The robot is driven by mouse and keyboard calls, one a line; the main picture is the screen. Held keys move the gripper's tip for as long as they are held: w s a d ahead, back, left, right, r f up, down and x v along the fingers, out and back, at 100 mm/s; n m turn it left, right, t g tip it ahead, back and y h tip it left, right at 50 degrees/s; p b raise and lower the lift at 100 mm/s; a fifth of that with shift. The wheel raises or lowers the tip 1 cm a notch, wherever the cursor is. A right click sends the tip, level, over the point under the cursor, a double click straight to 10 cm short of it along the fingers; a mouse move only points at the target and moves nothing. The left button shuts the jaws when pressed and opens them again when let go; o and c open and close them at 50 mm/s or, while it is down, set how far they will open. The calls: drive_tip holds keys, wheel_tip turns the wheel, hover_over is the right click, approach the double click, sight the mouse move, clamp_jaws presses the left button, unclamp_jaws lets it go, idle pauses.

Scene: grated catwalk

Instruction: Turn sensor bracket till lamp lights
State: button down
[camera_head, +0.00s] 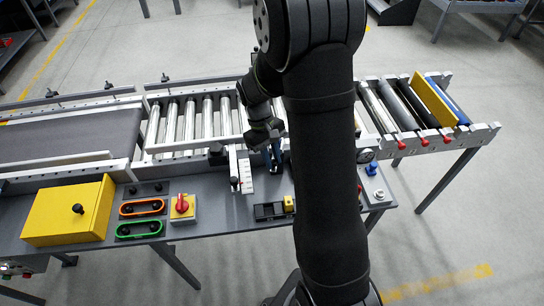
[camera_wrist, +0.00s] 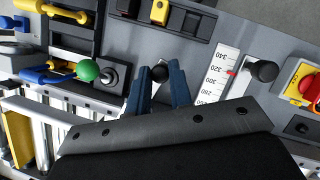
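In the wrist view, the two blue fingers of my gripper (camera_wrist: 160,84) stand apart, with a small black knob (camera_wrist: 160,73) between their tips. I cannot tell whether they press on it or whether it belongs to the sensor bracket. In the head view, my gripper (camera_head: 272,156) is low over the panel, just right of a white scale (camera_head: 246,175); my arm hides much of that area. A green ball (camera_wrist: 87,70) stands left of the fingers in the wrist view; I cannot tell if it is the lamp or if it is lit.
A black knob on a slide (camera_wrist: 262,70) sits beside the numbered scale. The panel also holds a red-and-yellow switch (camera_head: 182,207), a yellow box (camera_head: 72,212) and a black block with a yellow part (camera_head: 272,210). The roller conveyor (camera_head: 195,122) runs behind.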

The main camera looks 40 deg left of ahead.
drive_tip(key=d+n, duration=0.1)
drive_tip(key=w+n+t, duration=0.1)
drive_tip(key=n, duration=0.1)
drive_tip(key=shift+w+d, duration=0.15)
drive_tip(key=shift+d, duration=0.25)
drive_tip(key=c, duration=1.3)
unclamp_jaws()
drive_tip(key=v, duration=1.7)
drive_tip(key=shift+a+r, duration=0.15)
drive_tip(key=shift+r, duration=0.05)
